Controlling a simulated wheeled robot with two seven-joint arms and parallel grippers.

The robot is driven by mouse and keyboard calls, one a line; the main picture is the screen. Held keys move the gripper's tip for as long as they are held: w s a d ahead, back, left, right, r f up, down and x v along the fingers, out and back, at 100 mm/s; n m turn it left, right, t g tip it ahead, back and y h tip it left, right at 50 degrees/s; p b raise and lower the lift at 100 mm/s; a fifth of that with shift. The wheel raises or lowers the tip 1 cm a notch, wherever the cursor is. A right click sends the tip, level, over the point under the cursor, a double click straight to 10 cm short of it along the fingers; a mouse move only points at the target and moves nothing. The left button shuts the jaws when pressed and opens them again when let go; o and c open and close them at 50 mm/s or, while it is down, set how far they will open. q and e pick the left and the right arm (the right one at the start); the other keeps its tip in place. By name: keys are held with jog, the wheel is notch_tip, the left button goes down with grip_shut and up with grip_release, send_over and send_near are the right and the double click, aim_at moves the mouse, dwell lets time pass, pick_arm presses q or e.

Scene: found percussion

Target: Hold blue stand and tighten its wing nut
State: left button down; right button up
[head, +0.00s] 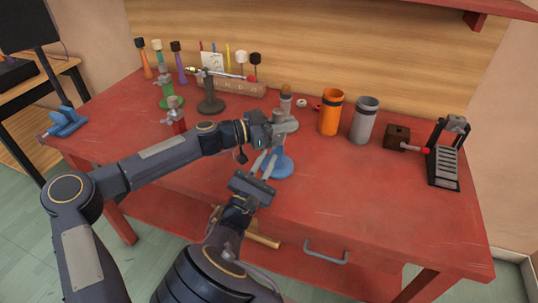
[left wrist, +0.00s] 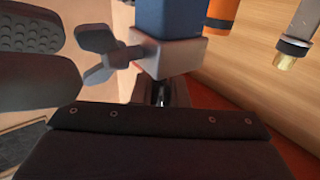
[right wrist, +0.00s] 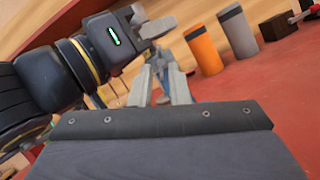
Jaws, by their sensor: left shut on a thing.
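The blue stand (head: 284,167) stands on the red bench at the front middle, its round base visible and its upper part mostly hidden by my grippers. In the left wrist view its blue post (left wrist: 172,18) enters a pale grey block (left wrist: 172,56). The dark grey wing nut (left wrist: 97,40) sticks out to the left of that block. My left gripper (head: 268,131) is shut on the stand's upper part. My right gripper (head: 267,161) is open just in front of the stand.
An orange cup (head: 331,113) and a grey cup (head: 364,121) stand right of the stand. A grey stand (head: 287,123) is close behind my left gripper. Red (head: 176,119) and green (head: 170,98) stands are at the left. The bench's front right is clear.

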jog(key=shift+x, duration=1)
grip_shut()
jog(key=m+g+h, duration=0.1)
jog(key=m, duration=0.2)
jog(key=m+g, duration=0.1)
jog(key=m, duration=0.2)
jog(key=shift+a+r+h, duration=0.15)
jog(key=shift+a+h, duration=0.05)
jog(key=shift+h, duration=0.2)
grip_release()
